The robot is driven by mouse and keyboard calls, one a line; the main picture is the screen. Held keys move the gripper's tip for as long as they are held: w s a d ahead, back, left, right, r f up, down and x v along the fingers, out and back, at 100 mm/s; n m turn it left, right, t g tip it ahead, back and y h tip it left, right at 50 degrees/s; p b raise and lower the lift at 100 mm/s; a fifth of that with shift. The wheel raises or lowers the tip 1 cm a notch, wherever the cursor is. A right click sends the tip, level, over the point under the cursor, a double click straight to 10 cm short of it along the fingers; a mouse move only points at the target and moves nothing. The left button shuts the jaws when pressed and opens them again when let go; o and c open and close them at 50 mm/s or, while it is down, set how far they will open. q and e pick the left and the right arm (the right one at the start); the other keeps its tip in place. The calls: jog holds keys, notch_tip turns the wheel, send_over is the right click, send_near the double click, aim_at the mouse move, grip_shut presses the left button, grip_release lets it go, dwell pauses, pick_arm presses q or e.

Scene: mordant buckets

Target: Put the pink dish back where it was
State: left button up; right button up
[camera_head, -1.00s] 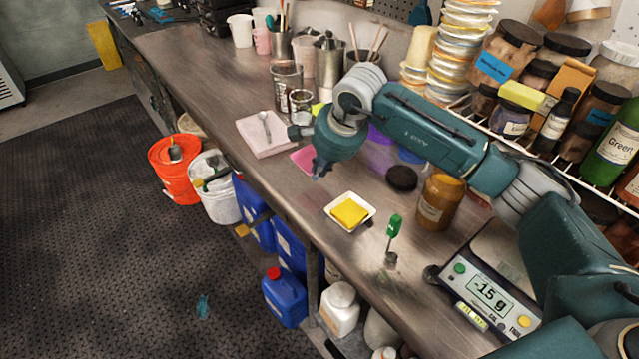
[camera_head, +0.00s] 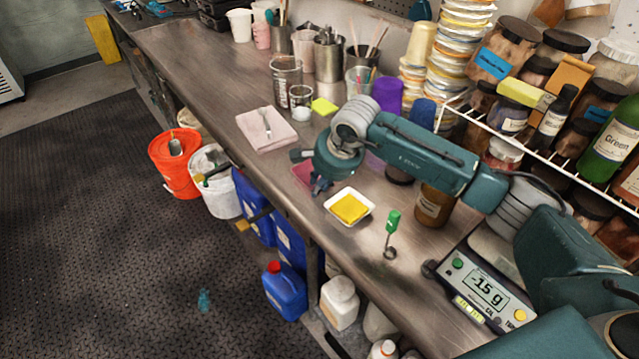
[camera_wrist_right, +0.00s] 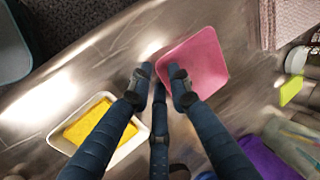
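The pink dish (camera_head: 303,171) is a small square dish on the steel counter, close to the front edge; the right gripper partly hides it in the head view. In the right wrist view, the pink dish (camera_wrist_right: 203,58) lies beyond the fingertips, up and to the right. My right gripper (camera_head: 319,184) is low at the dish's near right side. In the wrist view, the right gripper (camera_wrist_right: 160,78) has its fingers apart, with one finger overlapping the dish's corner and the other just outside it. I cannot tell whether they touch it. My left gripper is not in view.
A white dish (camera_head: 331,210) with a yellow block stands close beside the gripper. A pale pink pad (camera_head: 285,140) with a spoon lies behind left. A green-handled tool (camera_head: 393,222), a brown jar (camera_head: 432,208) and a scale (camera_head: 482,290) are to the right. Cups line the back.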

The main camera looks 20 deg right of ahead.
jog(key=shift+r, duration=0.1)
jog(key=b+v, duration=0.2)
jog(key=v, duration=1)
dwell(0.4)
